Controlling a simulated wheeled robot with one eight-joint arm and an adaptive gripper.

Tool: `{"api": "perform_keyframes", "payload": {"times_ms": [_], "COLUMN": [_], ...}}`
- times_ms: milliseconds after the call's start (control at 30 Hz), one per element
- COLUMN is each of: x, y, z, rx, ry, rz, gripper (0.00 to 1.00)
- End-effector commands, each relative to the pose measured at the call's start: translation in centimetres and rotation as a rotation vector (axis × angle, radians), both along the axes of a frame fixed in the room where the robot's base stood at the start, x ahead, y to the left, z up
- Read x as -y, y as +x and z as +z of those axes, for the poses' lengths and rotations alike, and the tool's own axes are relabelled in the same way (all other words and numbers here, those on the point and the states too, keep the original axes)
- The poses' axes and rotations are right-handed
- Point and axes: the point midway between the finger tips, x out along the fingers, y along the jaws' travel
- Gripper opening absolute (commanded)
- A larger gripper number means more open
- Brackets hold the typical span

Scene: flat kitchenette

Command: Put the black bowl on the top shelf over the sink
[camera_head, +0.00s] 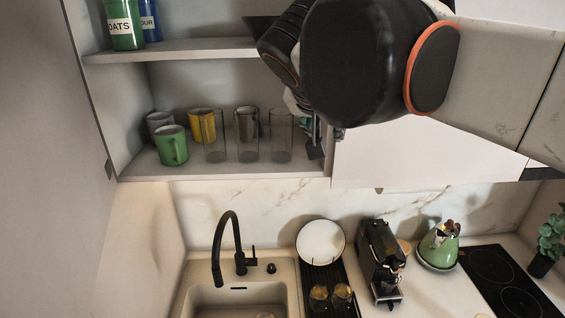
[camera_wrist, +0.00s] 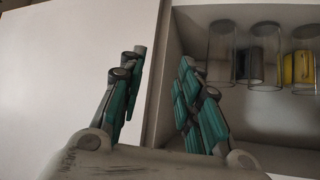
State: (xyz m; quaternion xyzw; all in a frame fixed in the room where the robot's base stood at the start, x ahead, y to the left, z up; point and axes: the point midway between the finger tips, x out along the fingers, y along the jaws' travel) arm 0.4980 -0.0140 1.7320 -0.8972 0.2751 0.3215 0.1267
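I cannot make out the black bowl for sure in either view. A dark, angular shape (camera_head: 259,27) shows at the top shelf's right, partly behind my arm, and I cannot tell what it is. The top shelf (camera_head: 180,50) over the sink (camera_head: 240,297) holds a green jar (camera_head: 123,27) and a blue jar (camera_head: 149,20) at its left; its right part is hidden by my arm. My gripper (camera_head: 308,128) is at the lower shelf's right end. In the wrist view my gripper (camera_wrist: 160,62) has its fingers apart with nothing between them, on either side of the cabinet's edge.
The lower shelf (camera_head: 215,171) holds mugs and clear glasses (camera_head: 281,136) close to my gripper. A white cabinet panel (camera_head: 420,155) lies to its right. Below are a black faucet (camera_head: 238,250), a white plate (camera_head: 320,242), a coffee machine (camera_head: 382,260) and a green kettle (camera_head: 438,248).

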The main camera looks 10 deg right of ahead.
Motion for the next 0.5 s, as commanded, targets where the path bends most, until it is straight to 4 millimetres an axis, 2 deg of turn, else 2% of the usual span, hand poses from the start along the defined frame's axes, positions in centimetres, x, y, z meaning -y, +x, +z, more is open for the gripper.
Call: {"api": "perform_keyframes", "payload": {"times_ms": [33, 100, 300, 400, 500], "x": [0.6, 0.9, 0.6, 0.0, -0.6], "y": [-1.4, -3.2, -8.2, -10.3, -11.8], "z": [-2.5, -5.9, -14.7, -18.2, -20.8], "rx": [-0.046, -0.111, -0.231, -0.253, -0.258], "ry": [0.003, 0.007, 0.027, 0.033, 0.034], "rz": [0.037, 0.108, 0.334, 0.442, 0.527], "gripper": [0.31, 0.31, 0.31, 0.31, 0.31]}}
